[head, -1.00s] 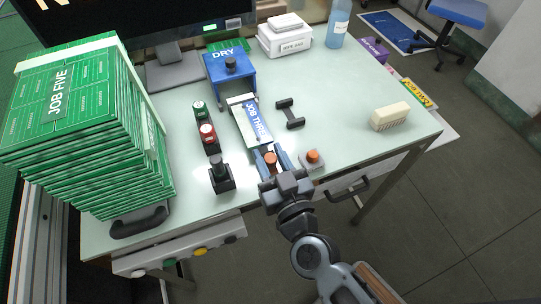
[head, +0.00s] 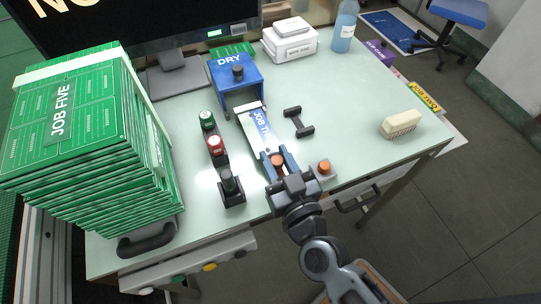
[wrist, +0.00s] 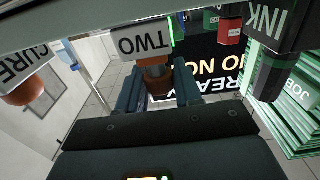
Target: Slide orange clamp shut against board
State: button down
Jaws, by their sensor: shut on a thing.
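The orange clamp (head: 278,160) is a round knob at the near end of the long narrow fixture on the table. The board (head: 260,126), a pale strip with a blue JOB label, lies just behind it. My gripper (head: 277,160) is shut on the orange clamp, with one blue-grey finger on each side. In the wrist view the clamp (wrist: 158,80) sits between the fingers, under a white plate marked TWO (wrist: 145,40). The contact between clamp and board is hidden by my fingers.
A second orange knob (head: 324,167) on a grey base stands close to the right. A blue DRY box (head: 235,80) is behind. The table's right side is mostly clear.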

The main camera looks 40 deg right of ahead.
aim_at(279, 167)
jog(key=shift+w+d+r, duration=0.1)
jog(key=shift+w+r, duration=0.05)
jog(key=shift+w, duration=0.1)
jog(key=c, duration=1)
grip_release()
jog(key=shift+w, duration=0.2)
jog(key=shift+o, duration=0.8)
jog(key=shift+s, duration=0.1)
jog(key=shift+s+f, duration=0.2)
jog(key=shift+s, duration=0.1)
jog(key=b+v, duration=0.1)
jog(key=v, duration=0.5)
jog(key=shift+b, duration=0.35)
jog(key=shift+s+a+r, duration=0.1)
jog(key=shift+s+a, duration=0.15)
jog(key=shift+s, duration=0.3)
